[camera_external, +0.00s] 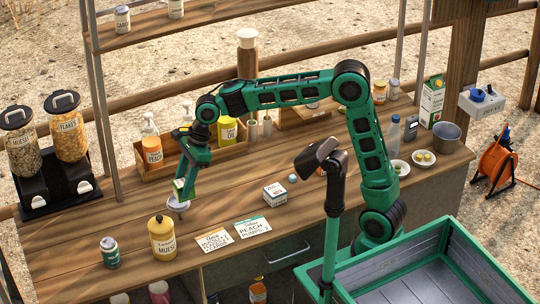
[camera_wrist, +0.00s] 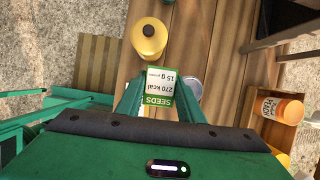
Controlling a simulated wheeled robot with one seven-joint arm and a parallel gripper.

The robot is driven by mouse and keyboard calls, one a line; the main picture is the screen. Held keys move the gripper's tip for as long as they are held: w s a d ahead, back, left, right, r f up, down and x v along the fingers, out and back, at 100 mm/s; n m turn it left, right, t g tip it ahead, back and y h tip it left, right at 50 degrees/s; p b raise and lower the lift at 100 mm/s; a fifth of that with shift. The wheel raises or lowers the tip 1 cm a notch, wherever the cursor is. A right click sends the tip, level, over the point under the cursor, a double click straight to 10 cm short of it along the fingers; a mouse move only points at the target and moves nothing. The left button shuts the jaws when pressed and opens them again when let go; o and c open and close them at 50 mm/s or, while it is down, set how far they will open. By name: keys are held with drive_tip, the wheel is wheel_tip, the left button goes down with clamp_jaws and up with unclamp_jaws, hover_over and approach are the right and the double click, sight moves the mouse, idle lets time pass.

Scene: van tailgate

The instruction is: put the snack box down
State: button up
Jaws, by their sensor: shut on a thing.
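The snack box (camera_wrist: 160,84) is a small green and white carton printed "SEEDS" and "270 kcal". It sits between the two fingers of my gripper (camera_wrist: 161,100), which is shut on it. In the outside view my gripper (camera_external: 183,182) points down over the wooden counter (camera_external: 95,215), with the box (camera_external: 179,187) at its tip. A small pale round dish or cup (camera_external: 178,204) stands just below the box; part of it shows beside the box in the wrist view (camera_wrist: 191,87). I cannot tell whether the box touches it.
Two cards (camera_external: 232,234) lie right of the jar. A small white box (camera_external: 275,194) stands farther right. A wooden rack (camera_external: 185,163) with bottles is behind; cereal dispensers (camera_external: 45,150) are left.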

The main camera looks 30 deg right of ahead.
drive_tip(key=w+a+f, duration=0.1)
drive_tip(key=w+a, duration=0.8)
drive_tip(key=a, duration=0.1)
drive_tip(key=shift+a, duration=0.3)
wheel_tip(320, 180, down, 16)
idle(0.4)
drive_tip(key=o, duration=1.2)
drive_tip(key=shift+f, duration=0.1)
drive_tip(key=v, duration=1.2)
